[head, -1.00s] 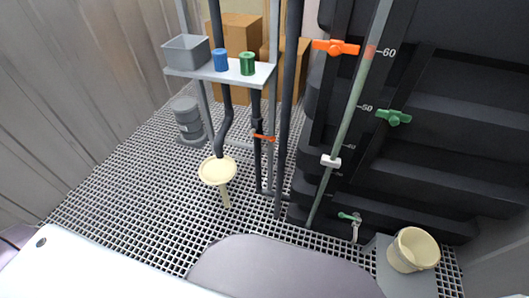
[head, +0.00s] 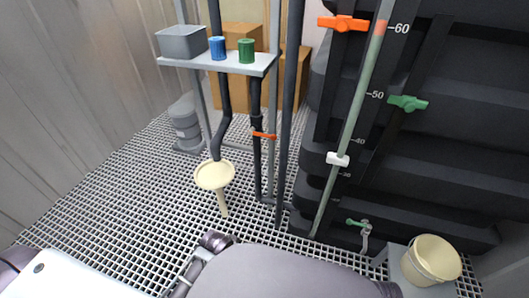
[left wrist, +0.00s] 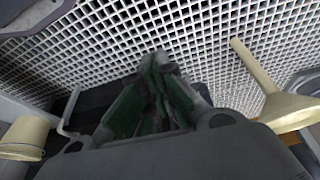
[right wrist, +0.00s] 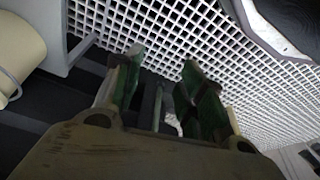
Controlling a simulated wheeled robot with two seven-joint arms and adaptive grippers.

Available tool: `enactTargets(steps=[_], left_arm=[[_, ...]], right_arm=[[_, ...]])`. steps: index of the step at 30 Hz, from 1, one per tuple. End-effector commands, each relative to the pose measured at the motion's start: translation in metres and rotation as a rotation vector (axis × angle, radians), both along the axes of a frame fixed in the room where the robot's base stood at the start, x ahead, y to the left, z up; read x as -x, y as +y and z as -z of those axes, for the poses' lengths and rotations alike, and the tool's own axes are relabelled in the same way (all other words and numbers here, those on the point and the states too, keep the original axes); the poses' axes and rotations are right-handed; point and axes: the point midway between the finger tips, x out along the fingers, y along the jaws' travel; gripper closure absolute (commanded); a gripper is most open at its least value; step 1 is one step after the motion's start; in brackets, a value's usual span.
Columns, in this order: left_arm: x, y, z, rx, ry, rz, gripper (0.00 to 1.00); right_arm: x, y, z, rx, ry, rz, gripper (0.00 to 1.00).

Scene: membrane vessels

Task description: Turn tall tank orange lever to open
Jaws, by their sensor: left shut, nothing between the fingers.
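The tall dark ribbed tank (head: 450,125) fills the right of the head view, with a pale sight tube and level marks along it. Its orange lever (head: 343,23) sits near the top, lying nearly level across a dark upright strip. A green lever (head: 408,103) is lower on the tank, and a small green-handled tap (head: 357,222) is near its foot. My left gripper (left wrist: 160,65) is shut and empty over the floor grating in the left wrist view. My right gripper (right wrist: 162,65) is open, with its fingers apart. Neither gripper's fingers show in the head view, and both are away from the orange lever.
Another orange lever (head: 264,135) is on a thin pipe at centre. A shelf (head: 240,67) holds a grey bin (head: 182,42), a blue cup (head: 217,48) and a green cup (head: 246,51). A cream funnel (head: 214,175) stands over the grating. A cream bucket (head: 431,262) is at lower right.

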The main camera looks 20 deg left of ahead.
Motion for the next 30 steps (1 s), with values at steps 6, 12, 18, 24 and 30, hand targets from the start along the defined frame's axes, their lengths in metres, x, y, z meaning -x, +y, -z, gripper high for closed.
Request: enactTargets(steps=[6,12,18,24,30], left_arm=[[-0.014,-0.012,-0.009,0.063,-0.055,-0.042,1.0],[-0.031,-0.03,-0.023,0.166,-0.118,-0.103,1.0],[-0.059,-0.06,-0.041,0.357,-0.202,-0.207,1.0],[-0.089,-0.095,-0.063,0.626,-0.258,-0.348,1.0],[-0.116,-0.121,-0.085,0.904,-0.268,-0.497,1.0]], right_arm=[[0.0,0.002,-0.006,-0.01,-0.019,-0.002,0.6],[0.001,0.006,-0.014,-0.026,-0.042,-0.007,0.6],[0.004,0.014,-0.017,-0.055,-0.069,-0.016,0.6],[0.006,0.023,-0.016,-0.09,-0.099,-0.027,0.6],[0.006,0.033,-0.012,-0.125,-0.127,-0.034,0.6]])
